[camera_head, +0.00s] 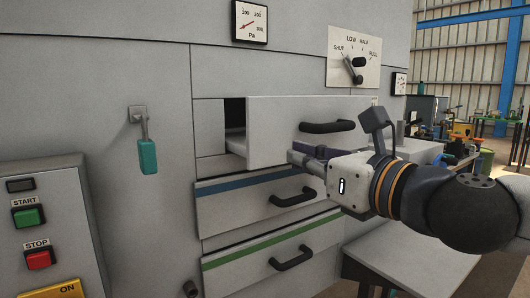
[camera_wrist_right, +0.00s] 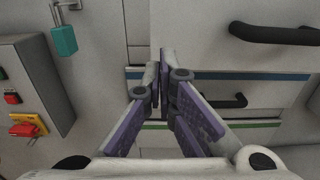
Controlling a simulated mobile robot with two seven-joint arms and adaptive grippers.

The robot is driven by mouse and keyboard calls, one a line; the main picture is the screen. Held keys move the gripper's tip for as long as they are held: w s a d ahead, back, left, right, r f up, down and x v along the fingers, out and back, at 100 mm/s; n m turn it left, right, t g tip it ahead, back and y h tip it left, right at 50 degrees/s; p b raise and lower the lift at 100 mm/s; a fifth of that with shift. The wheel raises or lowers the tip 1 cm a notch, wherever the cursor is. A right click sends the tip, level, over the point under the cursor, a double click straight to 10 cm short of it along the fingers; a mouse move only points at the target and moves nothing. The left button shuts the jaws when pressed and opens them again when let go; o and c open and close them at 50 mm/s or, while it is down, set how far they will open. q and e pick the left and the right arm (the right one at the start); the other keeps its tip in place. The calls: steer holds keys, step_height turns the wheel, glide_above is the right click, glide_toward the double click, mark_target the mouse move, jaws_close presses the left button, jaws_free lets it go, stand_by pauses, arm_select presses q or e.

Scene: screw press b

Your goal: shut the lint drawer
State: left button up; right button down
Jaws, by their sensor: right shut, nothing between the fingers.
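The top drawer (camera_head: 270,120), plain grey with a black bar handle (camera_head: 328,127), stands pulled out of the grey machine, with a dark gap behind its left side. No label names it as the lint drawer. In the right wrist view its front (camera_wrist_right: 205,50) is upper right, with the handle (camera_wrist_right: 275,33). Below it are a blue-striped drawer (camera_head: 225,208) and a green-striped drawer (camera_head: 230,265); both look nearly flush. My right gripper (camera_head: 300,158) is shut and empty by the top drawer's lower front edge; I cannot tell whether it touches. My left gripper is out of view.
A control box (camera_head: 50,240) with start and stop buttons stands at the left. A lever dial (camera_head: 354,62) sits above the drawers. A pale low table (camera_head: 425,270) is at the lower right.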

mark_target(257, 144)
steer(key=x, duration=1)
steer(key=shift+w+f, duration=0.1)
steer(key=shift+w, duration=0.05)
